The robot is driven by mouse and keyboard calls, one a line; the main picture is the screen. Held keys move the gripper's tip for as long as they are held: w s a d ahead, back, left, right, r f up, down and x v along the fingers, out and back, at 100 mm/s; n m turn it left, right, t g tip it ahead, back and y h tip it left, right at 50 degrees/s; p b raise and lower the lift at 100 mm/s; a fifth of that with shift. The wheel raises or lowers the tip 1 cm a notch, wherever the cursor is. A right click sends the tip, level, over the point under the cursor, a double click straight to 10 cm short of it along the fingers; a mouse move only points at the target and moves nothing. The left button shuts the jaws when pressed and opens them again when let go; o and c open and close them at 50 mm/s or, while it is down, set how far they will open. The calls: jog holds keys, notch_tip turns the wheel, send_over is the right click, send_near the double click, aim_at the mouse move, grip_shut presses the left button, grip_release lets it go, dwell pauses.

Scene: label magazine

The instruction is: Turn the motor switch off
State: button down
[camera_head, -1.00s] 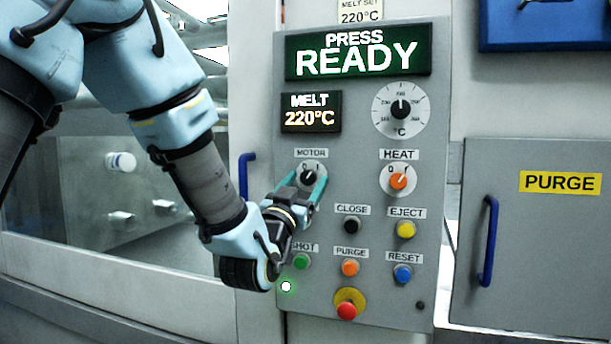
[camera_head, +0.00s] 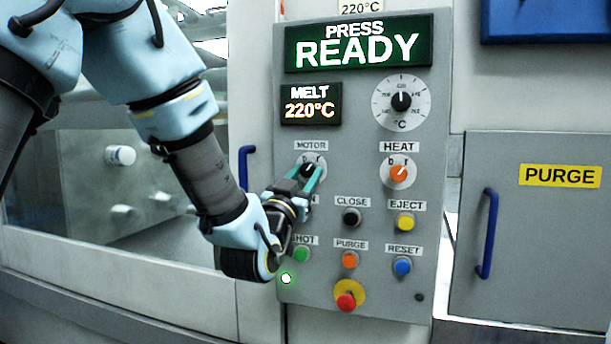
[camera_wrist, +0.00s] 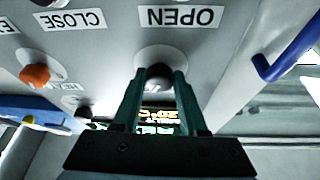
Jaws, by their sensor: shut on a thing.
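The motor switch (camera_head: 308,169) is a dark round knob on a pale dial under the MOTOR label, at the left of the grey control panel (camera_head: 355,225). My gripper (camera_head: 311,177) reaches it from the lower left, with its two green fingers on either side of the knob. In the wrist view, which is upside down, the fingers (camera_wrist: 160,76) are shut on the dark knob (camera_wrist: 159,71). The fingers partly cover the dial, and I cannot read which way the pointer faces.
The orange heat knob (camera_head: 399,173) is to the right. Several push buttons sit below, with the red emergency button (camera_head: 346,301) lowest. The display (camera_head: 357,47) reads PRESS READY. A blue handle (camera_head: 245,167) stands left of the panel.

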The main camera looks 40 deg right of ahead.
jog(key=shift+f+b, duration=0.1)
jog(key=shift+b, duration=0.35)
jog(key=n+t+b, duration=0.1)
jog(key=n+b, duration=0.1)
jog(key=n+t+y+b, duration=0.1)
jog(key=n+b, duration=0.1)
jog(key=shift+s+f, duration=0.15)
jog(key=shift+f, duration=0.05)
jog(key=n+t+y+b, duration=0.1)
jog(key=n+b, duration=0.2)
jog(key=n+t+y+b, duration=0.1)
jog(key=n+b, duration=0.2)
jog(key=shift+s+d+n+t+y+b, duration=0.15)
jog(key=shift+n+t+y+b, duration=0.15)
jog(key=n+b, duration=0.1)
jog(key=n+y+b, duration=0.1)
jog(key=n, duration=0.1)
jog(key=n+b, duration=0.1)
jog(key=shift+r+n+t+y, duration=0.25)
jog(key=shift+n+t+y, duration=0.15)
jog(key=shift+d+r+n+y+b, duration=0.15)
jog(key=shift+n+y+b, duration=0.75)
jog(key=shift+n, duration=1)
jog(key=shift+r, duration=0.1)
jog(key=shift+c, duration=2.2)
grip_release()
